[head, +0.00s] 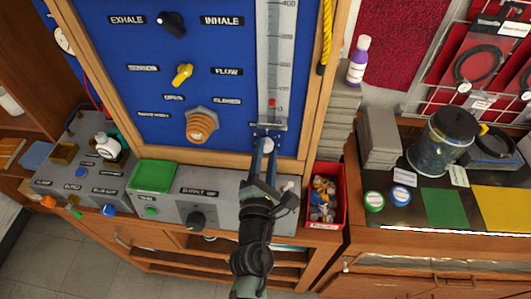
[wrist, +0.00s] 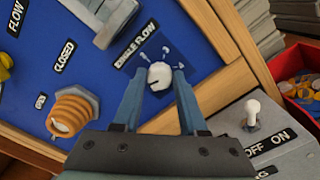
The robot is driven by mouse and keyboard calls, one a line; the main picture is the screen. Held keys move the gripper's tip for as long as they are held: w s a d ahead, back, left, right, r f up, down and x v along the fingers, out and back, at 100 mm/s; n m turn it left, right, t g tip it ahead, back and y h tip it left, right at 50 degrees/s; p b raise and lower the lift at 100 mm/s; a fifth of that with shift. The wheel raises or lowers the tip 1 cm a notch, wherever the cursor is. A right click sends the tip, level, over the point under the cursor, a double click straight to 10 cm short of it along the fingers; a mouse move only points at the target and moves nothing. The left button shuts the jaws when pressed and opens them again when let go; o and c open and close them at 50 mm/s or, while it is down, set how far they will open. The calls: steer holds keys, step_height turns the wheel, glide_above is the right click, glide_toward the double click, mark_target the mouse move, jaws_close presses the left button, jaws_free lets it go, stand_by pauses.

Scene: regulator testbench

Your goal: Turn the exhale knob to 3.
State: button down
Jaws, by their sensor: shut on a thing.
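A small white knob (wrist: 159,76) sits on the blue panel beside a label that seems to read "EXHALE FLOW". A dark pointer line on the knob faces lower left. My gripper (wrist: 159,82) has one finger on each side of the knob and is shut on it. A separate black selector (head: 172,22) sits between the EXHALE and INHALE labels.
A yellow lever (head: 182,74) and a copper-coloured ribbed fitting (head: 201,125) are on the panel to the left. A white toggle switch (wrist: 253,108) stands up from the grey box to the right. A red bin (head: 325,194) of small parts lies to the right.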

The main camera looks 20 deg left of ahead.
steer(key=m, duration=0.7)
steer(key=shift+f+b, duration=0.15)
steer(key=shift+b, duration=0.2)
steer(key=m+b, duration=0.1)
steer(key=m, duration=0.5)
steer(key=shift+f+m, duration=0.1)
steer(key=shift+m, duration=0.3)
steer(key=m+b, duration=0.3)
steer(key=m, duration=0.3)
steer(key=shift+f, duration=0.2)
steer(key=m+b, duration=0.2)
steer(key=m, duration=0.1)
steer(key=shift+m, duration=0.4)
steer(key=shift+a+r+m+b, duration=0.1)
steer(key=shift+m+b, duration=0.75)
steer(key=shift+m, duration=0.55)
steer(key=shift+c, duration=2.2)
jaws_free()
steer(key=shift+r, duration=0.1)
steer(key=shift+s, duration=0.1)
